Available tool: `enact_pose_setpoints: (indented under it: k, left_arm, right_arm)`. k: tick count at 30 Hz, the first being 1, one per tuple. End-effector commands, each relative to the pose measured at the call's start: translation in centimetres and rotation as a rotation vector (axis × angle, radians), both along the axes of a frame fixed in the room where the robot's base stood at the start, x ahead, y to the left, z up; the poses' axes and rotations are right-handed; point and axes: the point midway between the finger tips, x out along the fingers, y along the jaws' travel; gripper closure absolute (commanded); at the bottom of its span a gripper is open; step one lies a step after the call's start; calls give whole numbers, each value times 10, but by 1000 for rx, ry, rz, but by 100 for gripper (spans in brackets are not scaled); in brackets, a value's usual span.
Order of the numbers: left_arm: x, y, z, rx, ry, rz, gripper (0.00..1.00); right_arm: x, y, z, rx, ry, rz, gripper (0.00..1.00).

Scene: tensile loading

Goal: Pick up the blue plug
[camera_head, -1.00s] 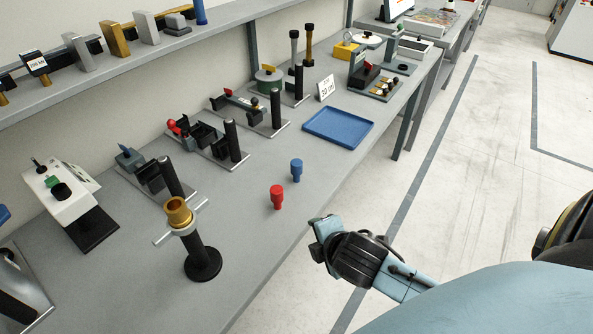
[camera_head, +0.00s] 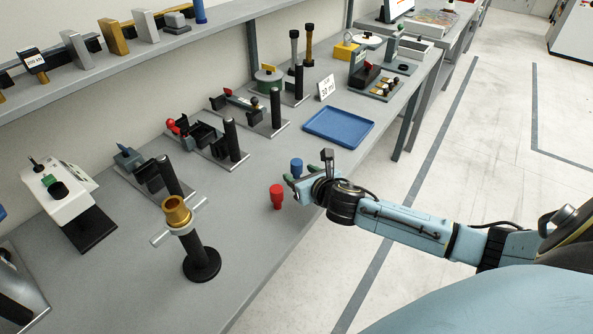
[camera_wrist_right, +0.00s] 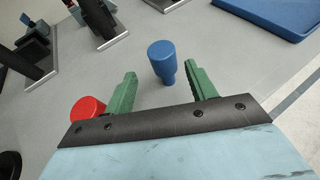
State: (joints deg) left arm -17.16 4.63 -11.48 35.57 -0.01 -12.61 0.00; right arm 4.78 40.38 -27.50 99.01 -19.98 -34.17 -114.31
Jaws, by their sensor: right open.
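The blue plug (camera_head: 297,167) stands upright on the grey bench; my right gripper hides its lower part in the head view. In the right wrist view the blue plug (camera_wrist_right: 162,62) shows whole, ahead of and between the two green fingers. My right gripper (camera_head: 290,184) is open and empty, reaching in over the bench edge from the right. Its fingers (camera_wrist_right: 162,88) also show spread in the right wrist view, with the plug a little beyond their tips. My left gripper is out of view.
A red plug (camera_head: 277,196) stands close to the right gripper; in the wrist view it (camera_wrist_right: 88,108) sits outside the left finger. A blue tray (camera_head: 339,127) lies farther back. A black stand with a brass cup (camera_head: 176,212) is at front left. Black-post fixtures (camera_head: 231,140) line the back.

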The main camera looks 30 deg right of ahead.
Motion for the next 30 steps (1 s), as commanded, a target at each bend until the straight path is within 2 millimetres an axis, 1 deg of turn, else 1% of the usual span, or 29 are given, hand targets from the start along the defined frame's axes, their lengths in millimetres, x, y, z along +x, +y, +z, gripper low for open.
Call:
enact_pose_setpoints:
  k: [2,8,14,18,22,28,29,30]
  left_arm:
    - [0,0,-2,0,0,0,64]
    - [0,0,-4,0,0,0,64]
    - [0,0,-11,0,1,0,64]
    - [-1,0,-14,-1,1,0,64]
    - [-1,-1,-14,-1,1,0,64]
    - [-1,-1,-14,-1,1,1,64]
    - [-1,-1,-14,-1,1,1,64]
    - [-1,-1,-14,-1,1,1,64]
  right_arm:
    - [8,0,-4,2,-1,0,44]
    - [17,-2,-9,3,1,0,44]
    - [38,-9,-24,5,1,-2,44]
    - [52,-10,-29,3,0,-1,44]
    - [57,-10,-31,5,1,0,44]
    - [57,-10,-31,4,1,1,44]
    - [57,-10,-31,4,1,1,47]
    - [57,-10,-31,4,1,1,52]
